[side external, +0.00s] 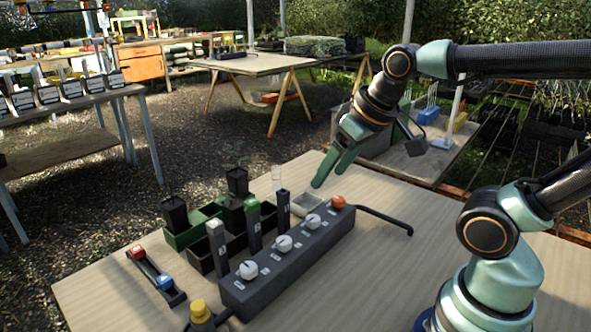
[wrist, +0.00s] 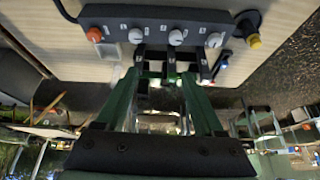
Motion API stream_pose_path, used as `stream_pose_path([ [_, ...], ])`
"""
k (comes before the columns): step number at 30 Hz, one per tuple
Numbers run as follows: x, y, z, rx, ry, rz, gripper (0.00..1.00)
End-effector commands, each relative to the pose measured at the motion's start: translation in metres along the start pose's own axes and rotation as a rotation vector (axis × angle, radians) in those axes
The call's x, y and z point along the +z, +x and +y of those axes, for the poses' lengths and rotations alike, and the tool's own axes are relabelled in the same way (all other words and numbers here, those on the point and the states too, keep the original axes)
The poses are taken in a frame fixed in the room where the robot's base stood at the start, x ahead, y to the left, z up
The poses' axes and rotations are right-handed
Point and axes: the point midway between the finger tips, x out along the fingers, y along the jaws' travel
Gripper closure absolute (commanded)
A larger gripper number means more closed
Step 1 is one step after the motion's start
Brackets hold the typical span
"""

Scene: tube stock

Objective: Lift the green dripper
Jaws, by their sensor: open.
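The green dripper is a dark upright stick with a green cap (side external: 252,212), standing in the middle of a row beside the grey valve block (side external: 290,262). A white-capped one (side external: 216,240) stands to its left and an all-dark one (side external: 283,210) to its right. My gripper (side external: 328,168) is open and empty, above and to the right of the green dripper, apart from it. In the wrist view, my gripper's fingers (wrist: 163,78) spread apart, with the row of dark sticks seen beyond and between them; the green cap is hard to make out there.
The block carries white knobs (side external: 283,243) and an orange knob (side external: 338,201). Black pots (side external: 175,214) in trays stand behind the row. A clear tube (side external: 276,178) is close by. A rail with red and blue clips (side external: 155,277) and a yellow-topped part (side external: 200,311) lie left.

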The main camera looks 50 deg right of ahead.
Motion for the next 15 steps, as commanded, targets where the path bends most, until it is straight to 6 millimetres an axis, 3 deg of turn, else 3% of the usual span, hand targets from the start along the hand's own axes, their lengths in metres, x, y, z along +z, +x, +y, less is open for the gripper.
stream_pose_path([
  [8, -0.054, 0.001, -0.011, 0.025, 0.401, -0.132, 0.3],
  [15, -0.104, 0.022, -0.025, 0.113, 0.822, -0.252, 0.3],
])
